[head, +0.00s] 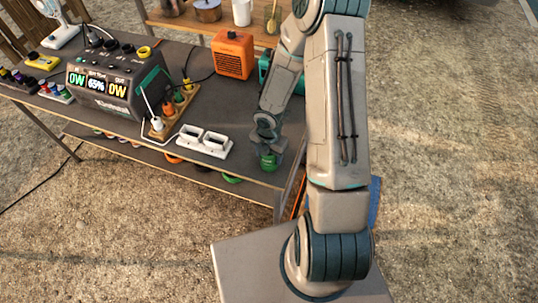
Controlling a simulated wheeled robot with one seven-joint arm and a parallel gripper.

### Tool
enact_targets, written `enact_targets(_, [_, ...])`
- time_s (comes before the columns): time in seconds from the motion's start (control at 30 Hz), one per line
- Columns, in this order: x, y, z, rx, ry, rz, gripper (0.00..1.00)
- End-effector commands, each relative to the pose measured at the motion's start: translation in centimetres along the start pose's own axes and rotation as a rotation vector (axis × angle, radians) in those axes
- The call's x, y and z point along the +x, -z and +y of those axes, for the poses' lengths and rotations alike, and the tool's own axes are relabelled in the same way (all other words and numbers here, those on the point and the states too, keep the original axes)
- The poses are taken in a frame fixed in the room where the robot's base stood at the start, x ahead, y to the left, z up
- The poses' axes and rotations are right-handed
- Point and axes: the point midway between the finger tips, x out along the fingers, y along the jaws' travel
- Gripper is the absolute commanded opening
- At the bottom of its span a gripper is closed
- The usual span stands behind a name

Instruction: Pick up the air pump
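My gripper (267,146) points down over the near right corner of the dark table. A small green object (268,161) is directly below its fingers. I cannot tell whether the fingers touch it or how far they are open. I cannot say for sure which thing is the air pump. An orange box (232,54) with a dark grille stands at the table's back right. A teal-green object (264,68) beside it is mostly hidden behind my arm.
The dark table (205,93) holds a power station (112,88), a wooden strip with plugs (172,110) and a white double socket (203,142). Cables run between them. A white fan (58,28) stands at the back left. A wooden shelf (180,22) is behind.

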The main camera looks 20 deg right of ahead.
Motion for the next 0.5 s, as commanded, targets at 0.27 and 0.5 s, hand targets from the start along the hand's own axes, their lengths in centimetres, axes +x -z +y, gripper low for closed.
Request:
enact_targets(0.27, [-0.05, -0.02, 0.02, 0.000, -0.001, -0.001, 0.22])
enact_targets(0.5, [-0.52, -0.08, 0.00, 0.001, -0.001, -0.001, 0.22])
